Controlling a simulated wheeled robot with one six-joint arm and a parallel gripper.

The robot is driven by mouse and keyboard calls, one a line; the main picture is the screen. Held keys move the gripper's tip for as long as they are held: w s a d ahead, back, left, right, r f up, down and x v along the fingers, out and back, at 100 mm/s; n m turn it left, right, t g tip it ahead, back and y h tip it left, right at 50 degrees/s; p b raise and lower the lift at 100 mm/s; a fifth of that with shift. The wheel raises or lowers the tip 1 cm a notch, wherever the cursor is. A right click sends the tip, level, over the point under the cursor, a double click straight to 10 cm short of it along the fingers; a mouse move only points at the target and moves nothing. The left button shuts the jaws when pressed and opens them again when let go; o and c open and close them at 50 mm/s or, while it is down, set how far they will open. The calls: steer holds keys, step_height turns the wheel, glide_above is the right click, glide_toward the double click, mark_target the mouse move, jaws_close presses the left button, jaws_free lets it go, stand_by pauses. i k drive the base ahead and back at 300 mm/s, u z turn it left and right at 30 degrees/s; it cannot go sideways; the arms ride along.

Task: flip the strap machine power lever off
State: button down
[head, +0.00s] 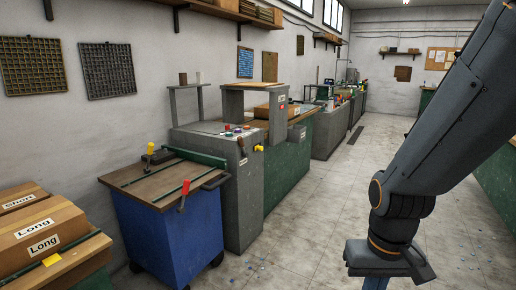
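The likely strap machine is a grey unit (187,130) with colored buttons on top and an arch over a box. A dark lever (241,147) and a small yellow-tipped handle (258,148) show on its side. I cannot tell which of them is the power lever or how it is set. My gripper (376,282) points down at the bottom edge, right of the machine and well apart from it. Its fingertips are cut off by the frame, so its opening is hidden.
A blue cart (165,235) with a wooden top, a red handle (184,192) and a yellow handle (151,148) stands before the machine. Cartons (40,232) stand at the lower left. Green-sided benches (287,178) run back along the left.

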mark_target(245, 155)
steer(key=i, duration=2)
steer(key=u, duration=0.4)
